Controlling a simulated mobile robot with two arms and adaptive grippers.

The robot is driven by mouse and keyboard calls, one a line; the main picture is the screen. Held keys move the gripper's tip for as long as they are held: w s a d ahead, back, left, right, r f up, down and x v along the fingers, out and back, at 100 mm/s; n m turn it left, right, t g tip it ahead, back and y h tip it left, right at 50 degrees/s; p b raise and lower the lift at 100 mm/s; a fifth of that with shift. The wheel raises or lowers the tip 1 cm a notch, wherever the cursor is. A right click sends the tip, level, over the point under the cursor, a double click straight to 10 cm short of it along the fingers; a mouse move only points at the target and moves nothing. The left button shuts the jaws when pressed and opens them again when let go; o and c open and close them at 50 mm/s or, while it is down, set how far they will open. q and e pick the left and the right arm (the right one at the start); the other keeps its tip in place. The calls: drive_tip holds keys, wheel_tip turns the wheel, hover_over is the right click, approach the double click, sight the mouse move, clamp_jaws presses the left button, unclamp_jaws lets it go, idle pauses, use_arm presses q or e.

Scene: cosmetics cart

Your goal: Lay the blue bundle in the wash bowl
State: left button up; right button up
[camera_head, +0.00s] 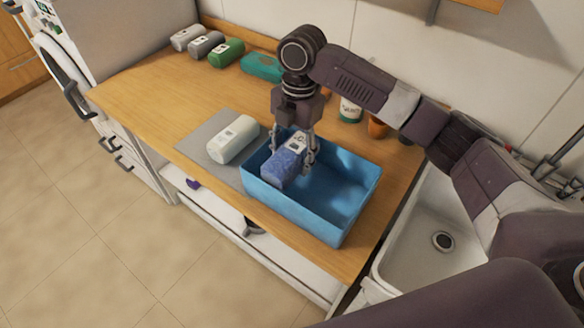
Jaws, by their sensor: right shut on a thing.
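The blue bundle (284,166) is a rolled blue cloth with a pale label on top. My right gripper (293,152) comes down from above and is shut on it. The bundle is at the left end of the wash bowl (308,212), a blue rectangular basin on the wooden counter. The bundle overlaps the bowl's left part and rim in the view; I cannot tell whether it touches the bowl. The rest of the bowl is empty. My left gripper is not in view.
A white bundle (234,140) lies on a grey mat (201,146) left of the bowl. Several rolled bundles (206,45) and a teal item (262,66) stand along the back. A white jar (350,110) stands behind the bowl. A sink (428,235) is at the right.

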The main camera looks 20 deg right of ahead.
sight(294, 147)
drive_tip(key=shift+f+p, duration=0.4)
drive_tip(key=shift+f, duration=2.35)
drive_tip(key=shift+f, duration=0.1)
drive_tip(key=o, duration=1)
drive_tip(key=r+b, duration=0.1)
drive_tip(key=r, duration=0.3)
drive_tip(key=r+b, duration=0.1)
drive_tip(key=r, duration=0.3)
drive_tip(key=w+d+r, duration=0.1)
drive_tip(key=r, duration=0.3)
drive_tip(key=shift+r+b, duration=0.1)
drive_tip(key=shift+b, duration=0.3)
